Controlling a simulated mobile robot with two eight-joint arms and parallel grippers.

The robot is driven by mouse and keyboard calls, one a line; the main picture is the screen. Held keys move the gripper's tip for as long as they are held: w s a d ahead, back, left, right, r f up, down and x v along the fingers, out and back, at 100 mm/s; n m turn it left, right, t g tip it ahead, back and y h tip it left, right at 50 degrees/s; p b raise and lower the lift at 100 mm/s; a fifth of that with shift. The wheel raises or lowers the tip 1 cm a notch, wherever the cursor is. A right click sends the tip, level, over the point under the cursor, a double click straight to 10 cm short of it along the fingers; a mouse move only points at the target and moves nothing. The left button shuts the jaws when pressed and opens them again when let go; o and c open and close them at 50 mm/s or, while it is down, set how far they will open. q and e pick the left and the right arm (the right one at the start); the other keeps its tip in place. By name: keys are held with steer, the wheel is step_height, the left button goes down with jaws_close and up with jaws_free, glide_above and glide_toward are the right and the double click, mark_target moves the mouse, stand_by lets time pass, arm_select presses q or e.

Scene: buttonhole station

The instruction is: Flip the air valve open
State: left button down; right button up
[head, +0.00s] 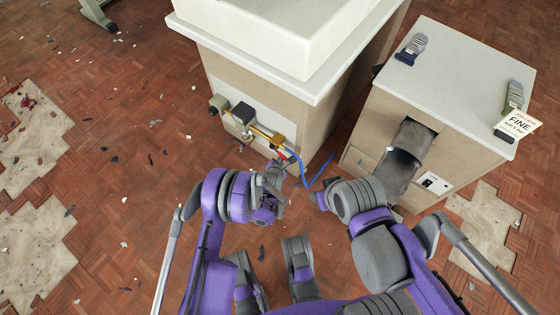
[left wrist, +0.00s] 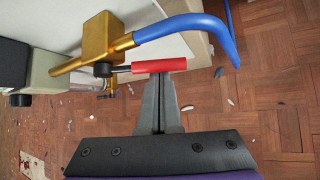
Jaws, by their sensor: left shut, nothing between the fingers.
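The air valve is a brass block (head: 283,144) on the side of the white-topped cabinet, with a short red lever (head: 283,155). In the left wrist view the brass block (left wrist: 101,36) has a blue hose (left wrist: 185,24) coming out of it. The red lever (left wrist: 159,66) points right below the hose, roughly level in that picture. My left gripper (head: 275,166) is shut and empty. Its fingertips (left wrist: 160,75) are right at the lever's underside in the picture; I cannot tell whether they touch.
A brass pipe with a dark box (head: 242,112) runs left of the valve. Debris lies on the parquet floor.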

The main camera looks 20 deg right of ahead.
mark_target(284, 157)
arm_select(q)
steer(key=r+g+h, duration=0.1)
steer(key=r+n+g+b, duration=0.1)
steer(key=shift+s+d+r+g+h, duration=0.2)
steer(key=shift+g+h, duration=0.1)
steer(key=shift+h, duration=0.1)
steer(key=shift+r, duration=0.25)
arm_select(e)
steer(key=shift+x, duration=0.75)
arm_select(q)
steer(key=shift+r, duration=0.15)
arm_select(e)
steer(key=shift+s, duration=0.15)
